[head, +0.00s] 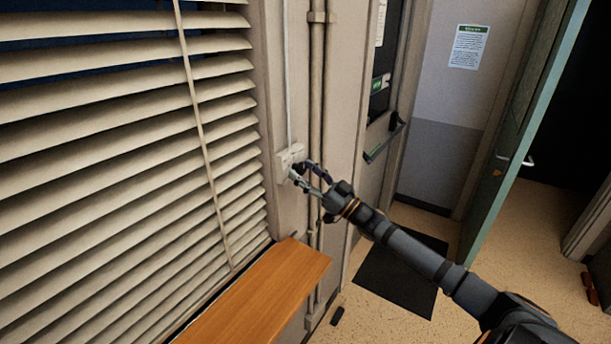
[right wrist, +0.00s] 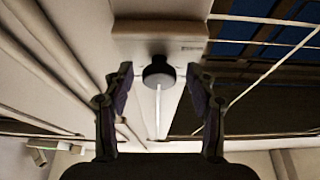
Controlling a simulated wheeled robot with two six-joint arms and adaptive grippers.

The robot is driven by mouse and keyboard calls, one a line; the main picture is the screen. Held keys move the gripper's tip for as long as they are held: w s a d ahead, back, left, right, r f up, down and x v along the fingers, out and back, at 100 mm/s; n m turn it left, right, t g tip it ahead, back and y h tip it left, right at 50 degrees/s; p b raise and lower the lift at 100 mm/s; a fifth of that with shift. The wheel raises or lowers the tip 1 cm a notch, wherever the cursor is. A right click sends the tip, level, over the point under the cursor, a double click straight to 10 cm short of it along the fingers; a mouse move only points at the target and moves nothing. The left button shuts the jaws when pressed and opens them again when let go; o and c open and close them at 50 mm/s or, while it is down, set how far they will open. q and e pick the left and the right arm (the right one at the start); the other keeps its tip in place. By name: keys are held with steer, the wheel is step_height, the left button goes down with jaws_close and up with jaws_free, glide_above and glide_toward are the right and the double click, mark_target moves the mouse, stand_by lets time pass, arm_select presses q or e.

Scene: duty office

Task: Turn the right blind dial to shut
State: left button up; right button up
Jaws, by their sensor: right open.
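A small pale wall box (head: 284,156) is mounted between the window blind (head: 110,150) and the vertical pipes. My right gripper (head: 302,172) is right in front of it and hides part of its face. In the right wrist view a dark round dial (right wrist: 158,72) sits at the edge of a pale plate (right wrist: 160,30). The open fingers of my right gripper stand on both sides of it, with a visible gap on each side. The blind slats are tilted, with dark blue gaps between the upper ones. My left gripper is not in view.
A wooden ledge (head: 260,295) juts out below the blind, under my right gripper. Vertical pipes (head: 316,110) run close beside the box. A dark mat (head: 400,278) lies on the floor near a door with a push bar. A green door (head: 520,130) stands open at right.

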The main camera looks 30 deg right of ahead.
steer(key=shift+w, duration=0.1)
steer(key=shift+c, duration=0.5)
steer(key=c, duration=1)
steer(key=shift+f+n+g+y+b, duration=0.25)
steer(key=shift+n+y+b, duration=0.25)
steer(key=shift+n+b, duration=0.3)
steer(key=shift+c, duration=0.2)
steer(key=n+y+b, duration=0.1)
steer(key=n+b, duration=0.1)
steer(key=n+g+y+b, duration=0.1)
steer(key=n+b, duration=0.1)
steer(key=n+g+y+b, duration=0.1)
steer(key=n+b, duration=0.1)
steer(key=n, duration=0.1)
steer(key=shift+d, duration=0.25)
steer(key=n+g, duration=0.1)
steer(key=n+b, duration=0.1)
steer(key=n, duration=0.1)
steer(key=shift+r+n+g+y, duration=0.2)
steer(key=shift+n+g+y, duration=0.1)
steer(key=shift+g, duration=0.05)
steer(key=shift+r+n+g+b, duration=0.15)
steer(key=shift+n+g+b, duration=0.25)
steer(key=shift+n, duration=0.5)
steer(key=shift+w+d+n+g+y, duration=0.1)
steer(key=shift+n+g+y, duration=0.3)
steer(key=shift+n, duration=0.7)
